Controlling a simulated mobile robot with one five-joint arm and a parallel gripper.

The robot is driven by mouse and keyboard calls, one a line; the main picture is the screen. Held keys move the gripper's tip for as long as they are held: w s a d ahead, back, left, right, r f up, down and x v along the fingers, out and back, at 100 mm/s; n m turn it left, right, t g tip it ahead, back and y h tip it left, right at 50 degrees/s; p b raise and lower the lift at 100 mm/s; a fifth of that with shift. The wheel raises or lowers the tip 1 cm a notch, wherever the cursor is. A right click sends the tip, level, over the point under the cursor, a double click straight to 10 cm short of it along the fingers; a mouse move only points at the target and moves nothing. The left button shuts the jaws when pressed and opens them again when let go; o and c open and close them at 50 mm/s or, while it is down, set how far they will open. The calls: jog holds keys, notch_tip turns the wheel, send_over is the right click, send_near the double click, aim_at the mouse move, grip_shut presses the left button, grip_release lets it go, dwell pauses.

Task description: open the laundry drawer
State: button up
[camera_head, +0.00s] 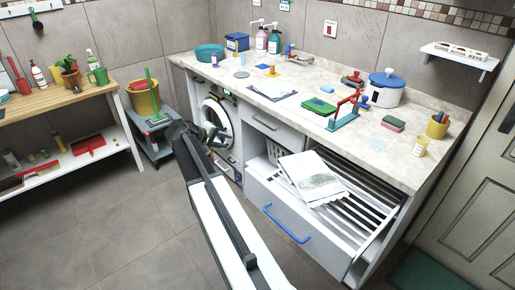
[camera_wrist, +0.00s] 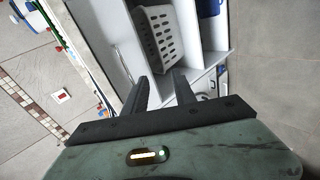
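A wide white drawer front with a blue bar handle (camera_head: 286,224) stands pulled out below the counter at the right. White slats (camera_head: 365,215) show behind that front, with pale printed sheets (camera_head: 312,180) lying over them. A smaller drawer (camera_head: 262,122) with a grey handle sits shut to its left, under the counter. My gripper (camera_head: 213,135) is left of both, in front of the washing machine in the head view, and apart from the blue handle. In the wrist view my gripper (camera_wrist: 167,90) has its two fingers apart, with nothing seen between them.
A washing machine (camera_head: 216,122) stands under the counter (camera_head: 285,105), which carries several items. A white perforated basket (camera_wrist: 155,40) shows beyond my fingers in the wrist view. A grey cart (camera_head: 152,140) and a wooden bench (camera_head: 55,98) stand left. The tiled floor (camera_head: 100,235) is clear.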

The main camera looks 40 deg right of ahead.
jog(key=w+d+f+g+h+b, duration=0.1)
jog(key=d+b, duration=0.8)
jog(key=d, duration=1.4)
notch_tip(320, 180, down, 2)
jog(key=w+h, duration=0.1)
jog(key=h, duration=0.2)
jog(key=shift+d+f+n+h, duration=0.2)
jog(key=shift+d+n+h, duration=0.1)
jog(key=shift+d+h, duration=0.1)
grip_shut()
jog(key=shift+a, duration=0.1)
jog(key=shift+s+a, duration=0.1)
jog(key=shift+s, duration=0.05)
